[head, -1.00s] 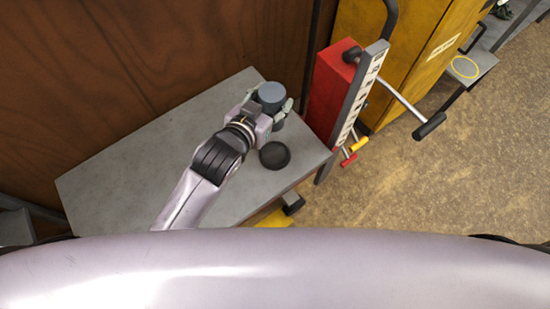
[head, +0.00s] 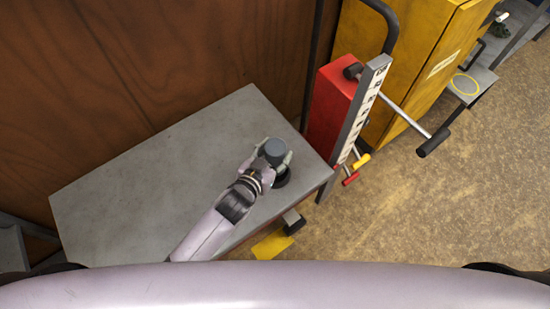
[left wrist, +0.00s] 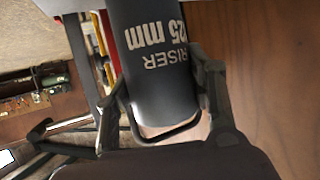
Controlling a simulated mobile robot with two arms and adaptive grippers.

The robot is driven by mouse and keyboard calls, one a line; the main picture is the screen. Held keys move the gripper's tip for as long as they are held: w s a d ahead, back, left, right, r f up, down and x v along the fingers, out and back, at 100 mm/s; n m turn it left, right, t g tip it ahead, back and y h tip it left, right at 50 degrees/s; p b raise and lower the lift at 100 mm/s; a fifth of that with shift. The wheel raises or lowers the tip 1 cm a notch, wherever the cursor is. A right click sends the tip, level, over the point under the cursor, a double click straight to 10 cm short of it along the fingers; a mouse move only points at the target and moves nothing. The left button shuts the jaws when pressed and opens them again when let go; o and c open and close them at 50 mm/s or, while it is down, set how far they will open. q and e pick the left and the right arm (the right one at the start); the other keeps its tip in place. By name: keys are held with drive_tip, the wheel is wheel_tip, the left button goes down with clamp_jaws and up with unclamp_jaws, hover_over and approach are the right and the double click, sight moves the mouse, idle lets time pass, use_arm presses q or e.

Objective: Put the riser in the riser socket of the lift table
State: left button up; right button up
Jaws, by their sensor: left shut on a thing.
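The riser (head: 275,148) is a dark blue-grey cylinder, lettered "RISER" and "25 mm" in the left wrist view (left wrist: 153,60). My left gripper (head: 273,155) is shut on it, with one finger on each side. The riser socket (head: 283,180) is a dark round ring on the grey lift table (head: 150,180), near its right end. In the head view the riser overlaps the socket's upper left part. I cannot tell whether the riser's lower end touches the socket. My right gripper is not in view.
A red box (head: 330,105) with a scale post (head: 362,110) and a crank handle (head: 432,142) stands right of the table. A yellow cabinet (head: 415,60) is behind it. A wooden wall (head: 130,80) borders the table's back. Most of the tabletop's left is clear.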

sight(270, 165)
use_arm(q)
drive_tip(key=shift+f, duration=1.55)
drive_tip(key=shift+f+b, duration=0.15)
drive_tip(key=shift+b, duration=0.2)
drive_tip(key=o, duration=1.5)
drive_tip(key=shift+o, duration=0.2)
drive_tip(key=v, duration=1.2)
drive_tip(key=shift+p, duration=0.4)
drive_tip(key=shift+s, duration=0.1)
